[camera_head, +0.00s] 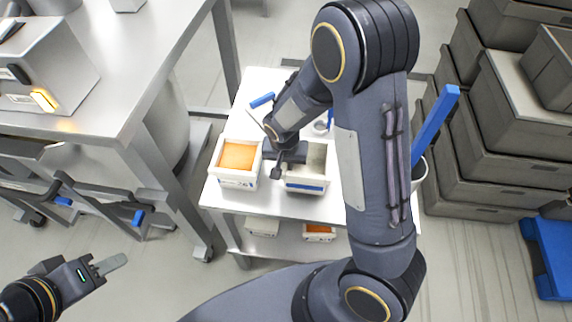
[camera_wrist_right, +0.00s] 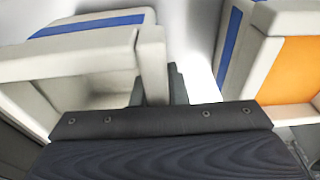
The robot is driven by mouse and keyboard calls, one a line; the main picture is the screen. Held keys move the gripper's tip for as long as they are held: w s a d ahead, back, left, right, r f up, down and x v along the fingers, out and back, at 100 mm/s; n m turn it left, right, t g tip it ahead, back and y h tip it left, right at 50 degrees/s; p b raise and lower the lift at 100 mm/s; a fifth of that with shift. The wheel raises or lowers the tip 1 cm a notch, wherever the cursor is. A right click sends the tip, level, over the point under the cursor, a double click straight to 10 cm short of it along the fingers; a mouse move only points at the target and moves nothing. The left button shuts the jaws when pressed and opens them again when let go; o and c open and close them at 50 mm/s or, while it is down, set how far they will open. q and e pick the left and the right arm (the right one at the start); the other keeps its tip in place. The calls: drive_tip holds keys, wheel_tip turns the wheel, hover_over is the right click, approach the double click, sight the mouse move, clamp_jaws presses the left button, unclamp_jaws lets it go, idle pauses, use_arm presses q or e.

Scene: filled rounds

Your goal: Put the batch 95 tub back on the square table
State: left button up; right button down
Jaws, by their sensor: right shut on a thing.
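A pale tub with a blue band (camera_head: 306,185) and no visible filling is at the front of the white square table (camera_head: 262,205). My right gripper (camera_head: 283,170) is shut on its left wall; the right wrist view shows the fingers (camera_wrist_right: 158,88) on either side of the wall of this tub (camera_wrist_right: 85,62). I cannot tell whether it rests on the tabletop or hangs just above. I cannot read a batch number on it. My left gripper (camera_head: 105,265) is empty at the lower left, far from the table; its finger gap is unclear.
An orange-filled tub (camera_head: 235,180) stands close left of the held one, also in the right wrist view (camera_wrist_right: 293,60). Two tubs, one pale (camera_head: 262,227) and one orange-filled (camera_head: 319,232), sit on the lower shelf. Grey crates (camera_head: 500,170) are stacked at right; a steel bench (camera_head: 130,75) stands left.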

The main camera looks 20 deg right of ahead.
drive_tip(key=shift+f, duration=0.7)
drive_tip(key=shift+f, duration=0.1)
drive_tip(key=shift+f, duration=0.15)
drive_tip(key=c, duration=1.4)
unclamp_jaws()
drive_tip(key=shift+c, duration=0.2)
drive_tip(key=r, duration=0.4)
drive_tip(key=s+r, duration=0.1)
drive_tip(key=r, duration=0.3)
drive_tip(key=a+r, duration=0.1)
drive_tip(key=r, duration=0.3)
drive_tip(key=shift+s+r, duration=0.15)
drive_tip(key=shift+s, duration=0.15)
drive_tip(key=s+d+r+n+t+y, duration=0.1)
drive_tip(key=s+r+n+t+y, duration=0.1)
drive_tip(key=s+r, duration=0.3)
drive_tip(key=s+r+n+t+y, duration=0.2)
drive_tip(key=s+r, duration=0.2)
drive_tip(key=s, duration=0.9)
drive_tip(key=shift+d+r+n+y, duration=0.3)
drive_tip(key=shift+d+r+y, duration=0.05)
drive_tip(key=shift+d+y, duration=0.05)
